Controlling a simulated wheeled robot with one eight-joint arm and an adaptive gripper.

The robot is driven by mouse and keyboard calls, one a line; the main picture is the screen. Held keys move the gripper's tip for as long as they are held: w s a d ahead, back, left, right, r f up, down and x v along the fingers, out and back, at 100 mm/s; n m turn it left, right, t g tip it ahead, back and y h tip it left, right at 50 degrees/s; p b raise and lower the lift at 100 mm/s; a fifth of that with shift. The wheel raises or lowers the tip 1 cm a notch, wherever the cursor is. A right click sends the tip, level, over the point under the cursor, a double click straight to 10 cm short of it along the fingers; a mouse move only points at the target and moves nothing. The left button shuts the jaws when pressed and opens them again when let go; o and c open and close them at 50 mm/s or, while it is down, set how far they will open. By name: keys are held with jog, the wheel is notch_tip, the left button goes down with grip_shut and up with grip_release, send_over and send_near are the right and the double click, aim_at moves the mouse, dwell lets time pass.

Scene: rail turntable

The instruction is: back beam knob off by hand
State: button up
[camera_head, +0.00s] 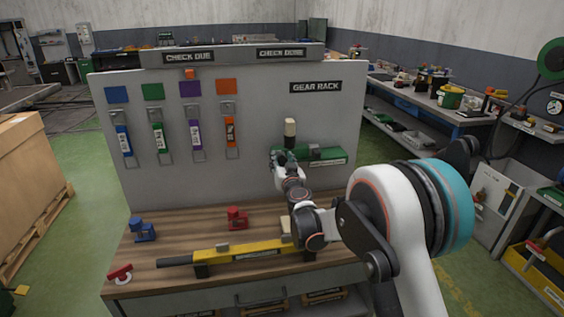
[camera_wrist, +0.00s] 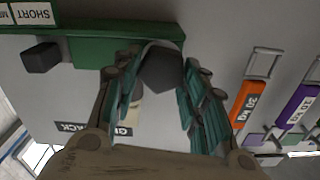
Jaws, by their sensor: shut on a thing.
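A green beam (camera_head: 325,155) is fixed to the grey panel under the GEAR RACK sign, and it also shows across the top of the wrist view (camera_wrist: 110,33). My gripper (camera_head: 282,156) is at the left end of this beam. In the wrist view its teal fingers (camera_wrist: 160,70) are closed on both sides of a dark, many-sided knob (camera_wrist: 164,70). The knob is at or very near the beam; whether it touches the beam is unclear. The fingers partly hide the knob.
A yellow beam (camera_head: 240,250) with a dark handle lies along the bench (camera_head: 185,240). Blue (camera_head: 142,231) and red (camera_head: 237,217) fixtures stand on the bench. Coloured weight tags (camera_head: 230,132) hang on the panel to the left. A dark block (camera_wrist: 41,57) sits by the green beam.

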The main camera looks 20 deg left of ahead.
jog(key=o, duration=1.1)
jog(key=shift+o, duration=0.2)
jog(key=v, duration=1.2)
